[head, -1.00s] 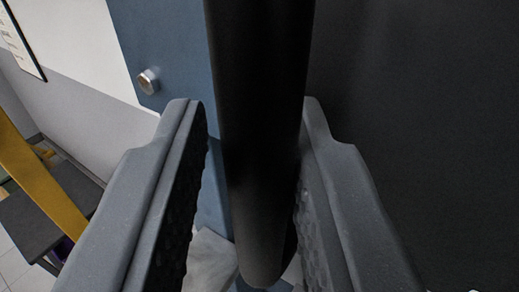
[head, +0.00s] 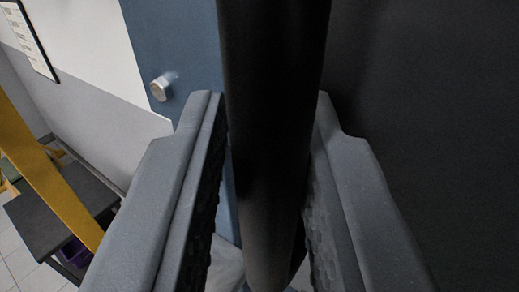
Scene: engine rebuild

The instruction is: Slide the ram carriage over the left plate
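My gripper (head: 272,95) fills the middle of the head view, its two grey fingers on either side of a smooth black bar (head: 270,130). The fingertips press close against both sides of the bar, and the gripper looks shut on it. The bar runs from the top edge down between the fingers and narrows toward its lower end. A large dark surface (head: 430,110) fills the right side; I cannot tell whether it belongs to the ram carriage. The ram carriage as a whole and the left plate cannot be made out.
A blue panel (head: 185,50) with a round metal knob (head: 162,87) stands behind at upper left. A yellow beam (head: 50,175) slants across the left, near a dark low bench (head: 50,212). A framed sheet (head: 27,40) hangs on the wall. Tiled floor shows at lower left.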

